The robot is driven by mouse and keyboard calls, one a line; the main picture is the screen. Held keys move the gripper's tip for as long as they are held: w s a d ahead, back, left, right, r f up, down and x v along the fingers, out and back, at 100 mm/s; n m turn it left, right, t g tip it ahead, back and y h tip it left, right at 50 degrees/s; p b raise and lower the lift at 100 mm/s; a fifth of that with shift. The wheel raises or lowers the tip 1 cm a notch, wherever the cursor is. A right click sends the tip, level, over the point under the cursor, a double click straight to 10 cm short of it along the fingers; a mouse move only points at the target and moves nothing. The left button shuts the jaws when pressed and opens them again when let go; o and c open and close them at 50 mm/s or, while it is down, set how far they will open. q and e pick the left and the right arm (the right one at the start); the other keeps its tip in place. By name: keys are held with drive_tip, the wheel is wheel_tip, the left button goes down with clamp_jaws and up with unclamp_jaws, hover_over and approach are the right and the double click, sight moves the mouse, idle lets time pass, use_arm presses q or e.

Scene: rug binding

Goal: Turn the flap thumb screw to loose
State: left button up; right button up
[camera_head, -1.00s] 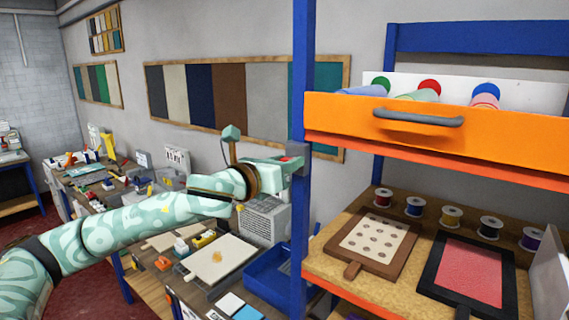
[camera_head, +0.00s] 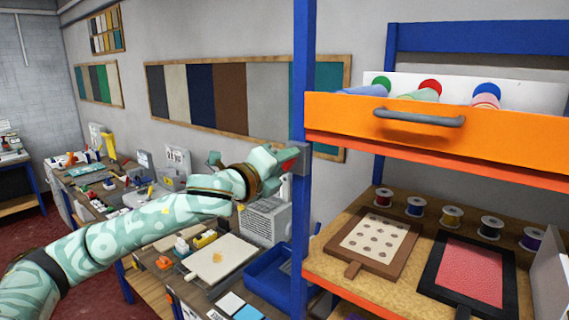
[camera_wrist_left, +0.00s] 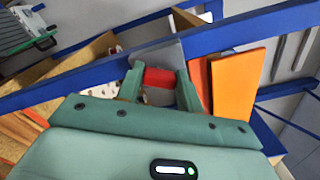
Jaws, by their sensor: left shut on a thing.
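The flap thumb screw shows as a red piece (camera_head: 289,165) at a grey bracket (camera_head: 301,160) on the blue upright post of the shelf. In the left wrist view the red screw (camera_wrist_left: 158,78) sits between my two green fingers, with the grey bracket (camera_wrist_left: 160,55) just beyond it. My left gripper (camera_head: 285,159) is at the post and shut on the screw; it also shows in the left wrist view (camera_wrist_left: 160,80). The fingers hide part of the screw, and I cannot read its setting. My right gripper is not in view.
The blue post (camera_head: 304,80) stands right by my left gripper. An orange drawer front (camera_head: 500,135) with a grey handle is to its right. Below lie framed boards (camera_head: 415,250) and thread spools (camera_head: 452,215). A cluttered bench with a blue tray (camera_head: 262,285) is below my arm.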

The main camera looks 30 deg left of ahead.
use_arm(q)
drive_tip(key=n, duration=1.1)
drive_tip(key=shift+f, duration=0.25)
idle(0.4)
drive_tip(key=o, duration=1)
drive_tip(key=shift+s+a, duration=0.1)
drive_tip(key=shift+a, duration=0.05)
